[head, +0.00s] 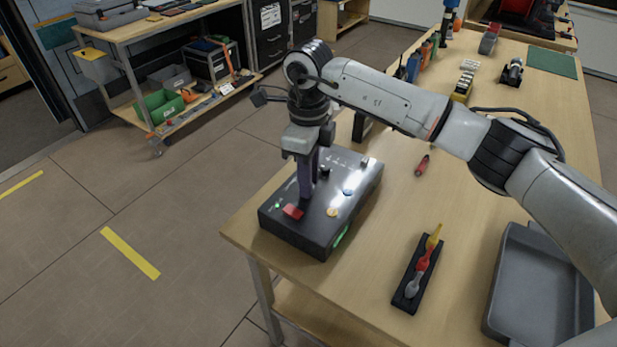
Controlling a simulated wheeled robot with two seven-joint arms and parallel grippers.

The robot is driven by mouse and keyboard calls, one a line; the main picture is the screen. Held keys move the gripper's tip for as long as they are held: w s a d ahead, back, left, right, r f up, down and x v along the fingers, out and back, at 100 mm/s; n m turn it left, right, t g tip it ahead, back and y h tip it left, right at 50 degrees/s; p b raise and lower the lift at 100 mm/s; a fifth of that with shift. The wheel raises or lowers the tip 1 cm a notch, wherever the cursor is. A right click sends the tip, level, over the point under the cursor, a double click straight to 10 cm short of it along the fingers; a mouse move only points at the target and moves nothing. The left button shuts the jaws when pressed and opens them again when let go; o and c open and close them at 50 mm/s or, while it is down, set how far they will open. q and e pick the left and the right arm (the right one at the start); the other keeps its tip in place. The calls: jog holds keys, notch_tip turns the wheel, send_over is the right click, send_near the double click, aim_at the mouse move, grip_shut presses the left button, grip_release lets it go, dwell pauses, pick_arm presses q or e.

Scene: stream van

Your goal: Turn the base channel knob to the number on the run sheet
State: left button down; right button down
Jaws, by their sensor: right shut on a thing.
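A dark box (340,228), which looks like the base unit, sits at the table's near left corner. I cannot make out a run sheet for certain. My left gripper is not in view.
A black holder with coloured tools (411,280) and a grey tray (510,300) are on the table to the right. Several items line the table's far part. A shelf bench (125,32) stands back left; the floor between is clear.

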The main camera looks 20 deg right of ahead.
jog(key=shift+r+m, duration=0.1)
jog(key=shift+m, duration=1.2)
jog(key=c, duration=1.6)
grip_release()
jog(key=shift+o, duration=0.2)
notch_tip(320, 180, up, 10)
jog(key=b, duration=0.1)
jog(key=shift+r, duration=0.15)
jog(key=shift+s, duration=0.1)
